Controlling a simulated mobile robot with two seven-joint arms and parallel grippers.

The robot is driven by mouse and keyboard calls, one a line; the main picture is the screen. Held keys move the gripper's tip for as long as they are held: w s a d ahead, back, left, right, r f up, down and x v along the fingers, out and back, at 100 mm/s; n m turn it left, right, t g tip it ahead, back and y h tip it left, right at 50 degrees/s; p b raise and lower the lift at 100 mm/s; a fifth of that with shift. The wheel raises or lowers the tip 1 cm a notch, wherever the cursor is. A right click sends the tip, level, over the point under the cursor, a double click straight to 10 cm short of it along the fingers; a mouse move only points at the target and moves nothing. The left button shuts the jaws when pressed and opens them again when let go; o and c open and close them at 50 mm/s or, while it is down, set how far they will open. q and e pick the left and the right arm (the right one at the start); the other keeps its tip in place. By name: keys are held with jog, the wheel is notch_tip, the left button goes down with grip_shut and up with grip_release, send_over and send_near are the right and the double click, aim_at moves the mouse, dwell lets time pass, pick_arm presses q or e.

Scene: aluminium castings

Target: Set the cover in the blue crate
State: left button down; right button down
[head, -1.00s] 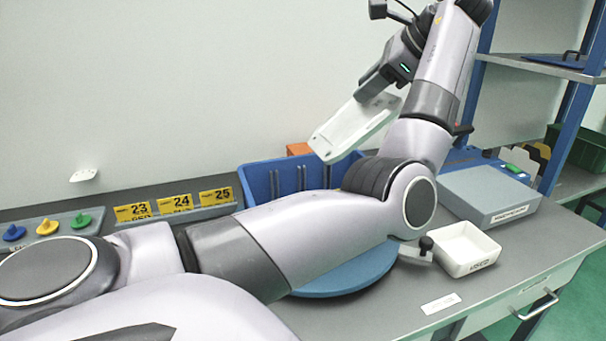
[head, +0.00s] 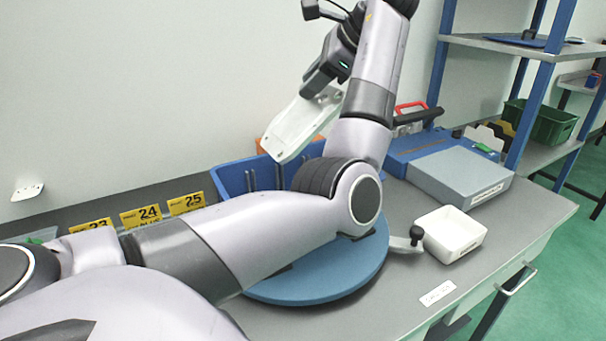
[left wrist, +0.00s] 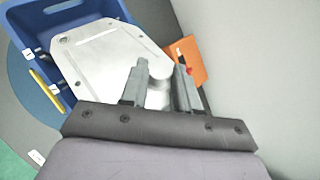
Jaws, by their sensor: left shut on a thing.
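The cover is a pale metal plate (head: 300,125), held tilted by my left gripper (head: 327,95) above the back of the bench. The cover also shows in the left wrist view (left wrist: 110,62), with the fingers of my left gripper (left wrist: 160,85) shut on its near edge. The blue crate (head: 232,180) stands on the bench below, partly hidden by my left arm. In the left wrist view the crate (left wrist: 38,28) lies beneath and beyond the cover, which hides part of it. My right gripper is not in view.
A round blue turntable (head: 330,275) lies in front of the crate. A white tray (head: 454,233) and a grey-topped box (head: 460,178) stand to the right. An orange block (left wrist: 186,65) is beside the crate. Yellow number labels (head: 140,216) line the back left.

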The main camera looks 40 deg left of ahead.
pick_arm(q)
notch_tip(320, 180, down, 17)
dwell(0.4)
jog(key=shift+f, duration=0.1)
jog(key=c, duration=0.8)
grip_release()
jog(key=shift+f, duration=0.15)
jog(key=v, duration=1.2)
jog(key=shift+b, duration=0.35)
